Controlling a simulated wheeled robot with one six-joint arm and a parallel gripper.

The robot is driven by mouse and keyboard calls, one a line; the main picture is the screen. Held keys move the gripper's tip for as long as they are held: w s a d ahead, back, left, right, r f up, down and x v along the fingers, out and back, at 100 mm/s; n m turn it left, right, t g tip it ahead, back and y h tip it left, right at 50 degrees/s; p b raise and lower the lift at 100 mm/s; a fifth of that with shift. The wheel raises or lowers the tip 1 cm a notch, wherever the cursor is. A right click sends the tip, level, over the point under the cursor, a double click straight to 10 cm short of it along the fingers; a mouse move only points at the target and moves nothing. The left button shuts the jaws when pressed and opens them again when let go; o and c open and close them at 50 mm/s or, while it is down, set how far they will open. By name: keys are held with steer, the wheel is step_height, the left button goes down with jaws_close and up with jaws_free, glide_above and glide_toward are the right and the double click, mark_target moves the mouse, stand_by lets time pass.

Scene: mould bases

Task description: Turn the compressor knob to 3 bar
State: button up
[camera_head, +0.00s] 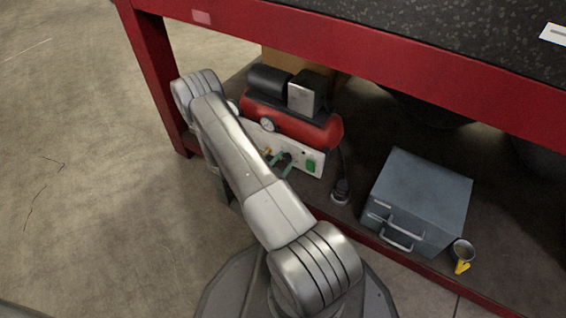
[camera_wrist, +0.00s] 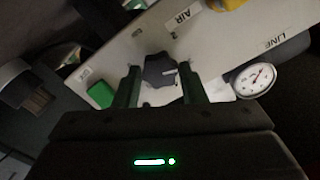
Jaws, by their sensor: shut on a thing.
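The compressor (camera_head: 292,118) has a red tank and a pale front panel (camera_head: 312,157) under the red bench. In the wrist view the dark, lobed knob (camera_wrist: 158,70) with a white mark sits on this panel, which appears upside down. My gripper (camera_wrist: 161,72) has its two fingers on either side of the knob, shut on it. In the head view my gripper (camera_head: 280,161) is at the panel, and the knob is mostly hidden there. The line gauge (camera_wrist: 256,80) has a white face and red needle; its figures are too small to read.
A green switch (camera_wrist: 101,95) and a yellow part (camera_wrist: 230,4) are on the panel near my fingers. A grey metal box (camera_head: 425,195) and a cup with a yellow handle (camera_head: 462,254) stand to the right on the shelf. The red bench beam (camera_head: 350,65) runs overhead.

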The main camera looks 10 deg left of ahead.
steer(key=shift+m, duration=0.9)
steer(key=o, duration=1)
steer(key=p+v, duration=0.3)
steer(key=v, duration=1.1)
steer(key=shift+p, duration=0.35)
steer(key=shift+w, duration=0.1)
steer(key=b+x, duration=0.3)
steer(key=x, duration=1)
steer(key=shift+w+d+b, duration=0.15)
steer(key=shift+w+b, duration=0.2)
